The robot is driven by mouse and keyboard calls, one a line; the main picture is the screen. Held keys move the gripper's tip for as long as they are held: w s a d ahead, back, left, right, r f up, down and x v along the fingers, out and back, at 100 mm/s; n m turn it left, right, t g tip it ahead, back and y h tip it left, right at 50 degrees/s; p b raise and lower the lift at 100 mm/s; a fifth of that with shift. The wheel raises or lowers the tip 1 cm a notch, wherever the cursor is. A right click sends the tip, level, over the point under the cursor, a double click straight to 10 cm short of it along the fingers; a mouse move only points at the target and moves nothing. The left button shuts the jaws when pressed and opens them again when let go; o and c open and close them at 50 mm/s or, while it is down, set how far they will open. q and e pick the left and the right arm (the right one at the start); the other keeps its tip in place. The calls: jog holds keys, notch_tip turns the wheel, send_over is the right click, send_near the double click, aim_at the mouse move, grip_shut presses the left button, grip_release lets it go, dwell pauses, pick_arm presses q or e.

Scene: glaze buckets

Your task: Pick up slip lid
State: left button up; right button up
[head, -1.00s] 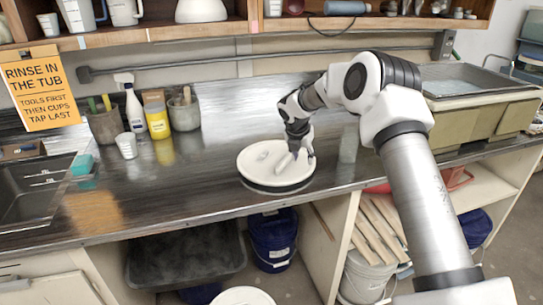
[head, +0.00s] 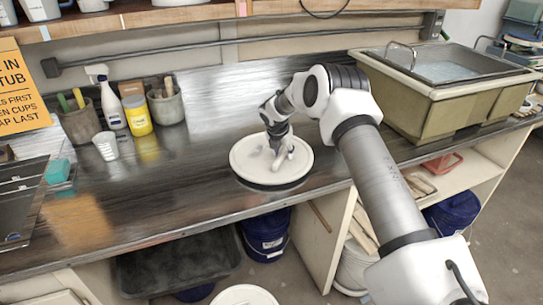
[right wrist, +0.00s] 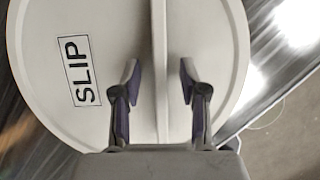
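The slip lid (head: 250,165) is a round white disc on the dark, shiny counter near its front edge. In the right wrist view the lid (right wrist: 215,40) bears a "SLIP" label and a raised straight bar (right wrist: 159,50) across its middle. My right gripper (head: 282,160) is over the lid. In the right wrist view my right gripper (right wrist: 160,78) is open, with one finger on each side of the bar and a visible gap on both sides. I cannot tell whether the fingertips touch the lid. My left gripper is out of view.
Tool pots (head: 79,124), a spray bottle (head: 112,104), a yellow-labelled container (head: 137,115) and a white cup (head: 106,146) stand at the back left. A large tub (head: 430,105) stands on the right. A blue bucket (head: 265,238) is below the counter.

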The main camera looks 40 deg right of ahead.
jog(key=shift+s+r, duration=0.2)
jog(key=shift+s, duration=0.05)
jog(key=shift+w+f, duration=0.1)
jog(key=shift+f, duration=0.1)
grip_shut()
